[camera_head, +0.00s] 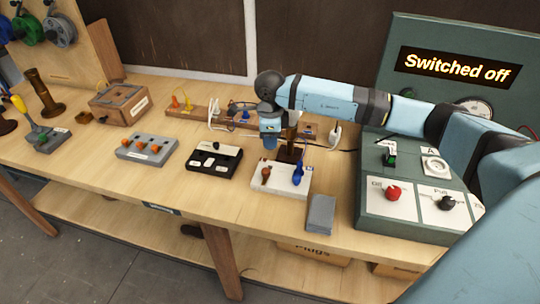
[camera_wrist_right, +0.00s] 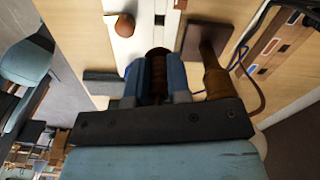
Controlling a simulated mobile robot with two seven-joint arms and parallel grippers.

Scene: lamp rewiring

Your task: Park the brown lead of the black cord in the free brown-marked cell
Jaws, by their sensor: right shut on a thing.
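My right gripper (camera_head: 270,141) comes in from the right and is shut on a brown ribbed piece, which looks like the brown lead (camera_wrist_right: 157,72). It is above the bench, just behind the white block (camera_head: 281,190). That block carries an orange-brown knob (camera_head: 265,174) and a blue plug (camera_head: 298,173). The block and knob also show in the right wrist view (camera_wrist_right: 125,25), ahead of the fingers. A black cord (camera_head: 341,150) runs on the bench to the right. I cannot clearly make out a free brown-marked cell. My left gripper is out of view.
A dark-based wooden post (camera_wrist_right: 213,72) stands close beside the right fingers. A wooden rack (camera_head: 205,111) with cords lies behind. A black switch box (camera_head: 212,160), a grey block (camera_head: 147,149) and a green test panel (camera_head: 415,195) surround the area. The front bench strip is mostly clear.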

